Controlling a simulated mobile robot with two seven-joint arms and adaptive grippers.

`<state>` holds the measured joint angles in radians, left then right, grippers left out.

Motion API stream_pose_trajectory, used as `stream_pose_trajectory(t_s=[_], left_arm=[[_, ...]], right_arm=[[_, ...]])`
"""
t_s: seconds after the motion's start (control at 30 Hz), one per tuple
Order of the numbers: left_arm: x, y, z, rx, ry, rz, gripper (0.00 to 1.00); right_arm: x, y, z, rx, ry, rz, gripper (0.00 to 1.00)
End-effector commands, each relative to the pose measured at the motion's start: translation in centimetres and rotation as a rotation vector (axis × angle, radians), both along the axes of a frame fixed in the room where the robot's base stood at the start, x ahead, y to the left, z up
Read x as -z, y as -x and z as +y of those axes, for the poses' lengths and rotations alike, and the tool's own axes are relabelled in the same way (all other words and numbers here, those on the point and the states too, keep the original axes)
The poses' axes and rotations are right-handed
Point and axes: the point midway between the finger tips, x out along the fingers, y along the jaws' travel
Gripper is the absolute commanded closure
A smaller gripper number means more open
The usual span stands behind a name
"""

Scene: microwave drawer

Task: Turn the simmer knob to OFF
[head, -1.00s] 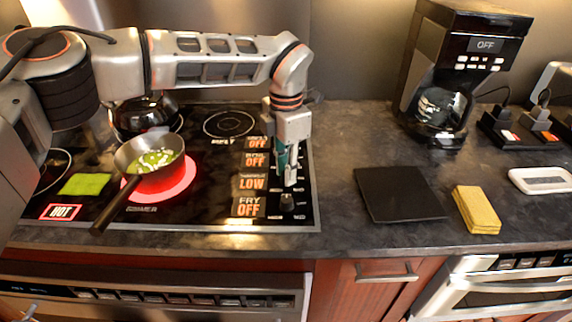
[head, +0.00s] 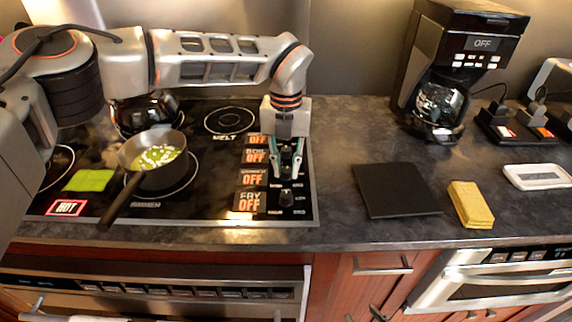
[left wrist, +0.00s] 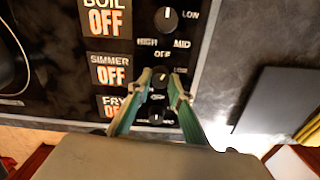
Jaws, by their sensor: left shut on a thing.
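The simmer display (head: 253,178) reads OFF, and it also reads OFF in the left wrist view (left wrist: 109,69). The dark simmer knob (left wrist: 160,75) sits in the column of knobs right of the displays. My left gripper (head: 286,172) reaches down over that column. In the left wrist view my left gripper (left wrist: 162,82) is shut on the simmer knob, with one teal finger on each side of it. The fingers partly hide the knob in the head view. My right gripper is not in view.
A dark pan (head: 123,200) with green contents stands on the simmer burner, which is dark. A HOT sign (head: 67,208) is lit at front left. The boil knob (left wrist: 167,19) and fry knob (left wrist: 156,118) flank the simmer knob. A black board (head: 395,190) lies right of the cooktop.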

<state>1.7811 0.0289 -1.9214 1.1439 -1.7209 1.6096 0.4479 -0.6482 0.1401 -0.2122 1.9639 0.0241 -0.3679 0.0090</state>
Motion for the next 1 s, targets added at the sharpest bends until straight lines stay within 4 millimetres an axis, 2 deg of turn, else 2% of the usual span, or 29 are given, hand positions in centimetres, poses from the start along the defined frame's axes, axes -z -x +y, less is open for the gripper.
stream_pose_trajectory(t_s=[0.2, 0.5, 1.0], left_arm=[[0.29, 0.19, -0.03, -0.173, -0.002, 0.005, 1.0], [0.29, 0.2, -0.05, -0.332, -0.003, 0.006, 1.0], [0.29, 0.22, -0.06, -0.393, -0.003, 0.006, 1.0]], right_arm=[[0.36, 0.15, -0.04, 0.0, 0.001, 0.006, 0.6], [0.4, 0.16, -0.04, 0.0, 0.001, 0.006, 0.6], [0.03, -0.02, 0.04, 0.0, -0.001, -0.001, 0.6]])
